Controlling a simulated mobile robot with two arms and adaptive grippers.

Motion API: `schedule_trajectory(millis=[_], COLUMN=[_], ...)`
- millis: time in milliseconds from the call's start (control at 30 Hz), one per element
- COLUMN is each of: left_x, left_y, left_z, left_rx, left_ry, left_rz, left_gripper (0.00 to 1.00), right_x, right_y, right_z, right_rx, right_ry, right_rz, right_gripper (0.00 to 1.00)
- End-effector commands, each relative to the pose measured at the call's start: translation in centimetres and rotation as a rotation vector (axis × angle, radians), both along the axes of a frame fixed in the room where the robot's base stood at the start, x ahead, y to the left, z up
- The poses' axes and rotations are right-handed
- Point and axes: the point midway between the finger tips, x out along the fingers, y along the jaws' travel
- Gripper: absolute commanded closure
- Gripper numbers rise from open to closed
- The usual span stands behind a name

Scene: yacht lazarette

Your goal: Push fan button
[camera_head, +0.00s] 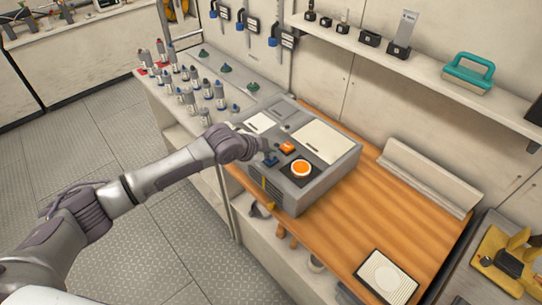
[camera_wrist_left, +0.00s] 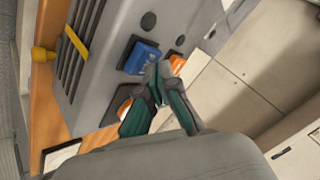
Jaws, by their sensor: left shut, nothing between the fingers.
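A grey control box (camera_head: 325,178) stands on the wooden counter. Its sloped face carries a blue rectangular button (camera_head: 271,162), an orange rectangular button (camera_head: 287,148) and a large round orange button (camera_head: 301,169). Which one is the fan button I cannot read. My left gripper (camera_head: 266,155) is shut and empty, close over the face by the blue button. In the left wrist view its fingertips (camera_wrist_left: 163,72) are between the blue button (camera_wrist_left: 141,57) and the orange one (camera_wrist_left: 176,64), partly covering the latter. Contact cannot be told. My right gripper is out of view.
The wooden counter (camera_head: 345,225) holds a white pad with a dark frame (camera_head: 388,277) at the front right. Several bottles and fittings stand on the bench (camera_head: 200,65) behind left. A wall shelf (camera_head: 430,70) with a teal-handled tool (camera_head: 468,70) runs above the counter.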

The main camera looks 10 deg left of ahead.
Motion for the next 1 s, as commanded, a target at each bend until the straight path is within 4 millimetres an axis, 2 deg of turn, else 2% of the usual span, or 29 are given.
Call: schedule_trajectory(millis=[1000], left_x=[-0.05], left_y=[0.03], left_z=[-0.93], left_rx=[0.002], left_ry=[0.002], left_rz=[0.001], left_gripper=[1.00], right_x=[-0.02], right_y=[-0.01], right_z=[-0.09], right_rx=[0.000], right_ry=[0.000], right_rz=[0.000], right_gripper=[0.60])
